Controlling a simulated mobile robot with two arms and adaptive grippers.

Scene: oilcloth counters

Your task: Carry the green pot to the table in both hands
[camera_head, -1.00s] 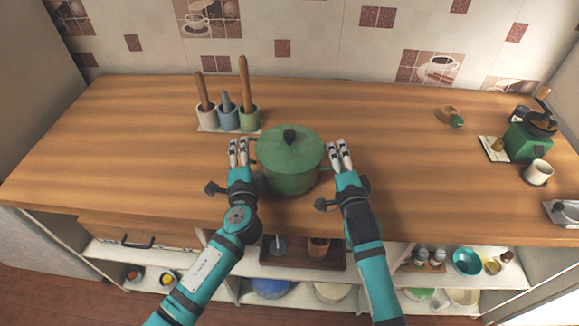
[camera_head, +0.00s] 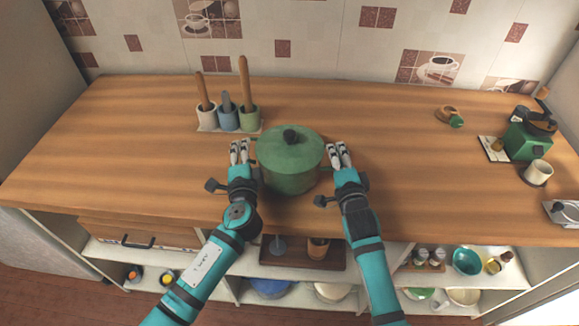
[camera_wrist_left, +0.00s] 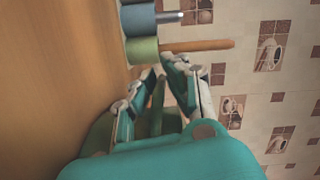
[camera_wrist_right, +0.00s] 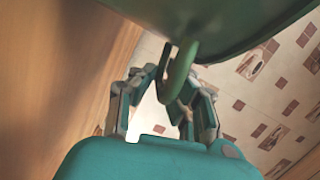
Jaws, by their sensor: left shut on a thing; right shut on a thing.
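The green pot (camera_head: 289,172), with its lid and dark knob on, is upright at the front middle of the wooden counter (camera_head: 120,150). I cannot tell whether its base touches the counter. My left gripper (camera_head: 239,150) is at the pot's left side, shut on that side's handle, which shows partly in the left wrist view (camera_wrist_left: 158,105). My right gripper (camera_head: 339,153) is at the right side, shut on the other handle, a green loop in the right wrist view (camera_wrist_right: 180,75). No separate table is clearly in view.
Several utensil cups (camera_head: 227,119) stand on a small tray just behind the pot on the left. A green grinder (camera_head: 527,140) and a white mug (camera_head: 538,172) stand at the far right. Open shelves (camera_head: 260,262) with bowls lie below the counter's front edge. The counter's left part is clear.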

